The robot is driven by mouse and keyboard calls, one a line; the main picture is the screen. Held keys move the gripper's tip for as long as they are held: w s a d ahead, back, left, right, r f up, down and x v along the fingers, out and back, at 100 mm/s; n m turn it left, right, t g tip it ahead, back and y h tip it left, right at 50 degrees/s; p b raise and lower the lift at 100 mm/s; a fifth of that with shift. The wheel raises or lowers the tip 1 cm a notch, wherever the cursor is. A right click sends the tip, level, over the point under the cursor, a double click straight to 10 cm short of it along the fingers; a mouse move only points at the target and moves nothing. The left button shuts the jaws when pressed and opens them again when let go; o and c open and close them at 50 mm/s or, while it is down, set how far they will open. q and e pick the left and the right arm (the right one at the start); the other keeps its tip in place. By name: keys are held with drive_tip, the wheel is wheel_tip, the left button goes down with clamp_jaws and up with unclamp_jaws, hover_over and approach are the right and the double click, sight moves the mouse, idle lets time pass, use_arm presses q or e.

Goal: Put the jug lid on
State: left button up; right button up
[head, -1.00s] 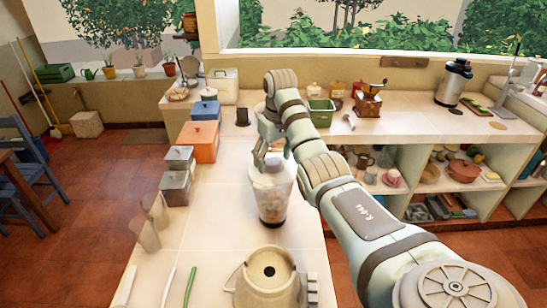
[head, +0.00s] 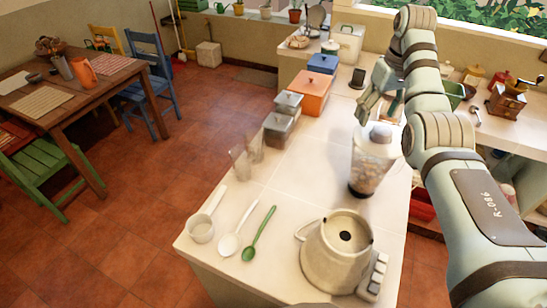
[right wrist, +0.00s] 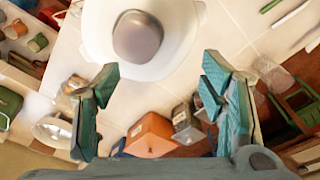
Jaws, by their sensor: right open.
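The clear jug (head: 372,168), with pale chunky contents and a dark bottom, stands upright on the counter. The pale lid with a grey knob (head: 380,132) is on the jug's top; in the right wrist view the white lid (right wrist: 95,50) and its knob (right wrist: 138,36) show from above. I cannot tell how firmly it is seated. My right gripper (head: 368,106) is just beyond the lid's upper left in the head view. In the right wrist view its fingers (right wrist: 158,68) are wide apart, with nothing between them and the lid ahead of them. My left gripper is not in view.
The cream blender base (head: 330,262) stands in front of the jug. A green spoon (head: 259,233), a white spoon and glasses (head: 240,160) lie or stand left. Grey canisters (head: 280,125), an orange box (head: 311,92) and a blue box line the counter's left edge. The counter's middle is clear.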

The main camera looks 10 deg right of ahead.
drive_tip(key=a+f+n+b, duration=0.2)
drive_tip(key=a+f+n, duration=0.3)
drive_tip(key=a, duration=0.8)
drive_tip(key=a+f+n+y+b, duration=0.1)
drive_tip(key=a+f+n+b, duration=0.2)
drive_tip(key=a, duration=1.1)
wheel_tip(320, 180, down, 3)
drive_tip(key=w+n, duration=0.1)
drive_tip(key=n, duration=0.1)
drive_tip(key=shift+a+r+n+g, duration=0.15)
drive_tip(key=shift+a+n+g, duration=0.1)
drive_tip(key=shift+n+g, duration=0.05)
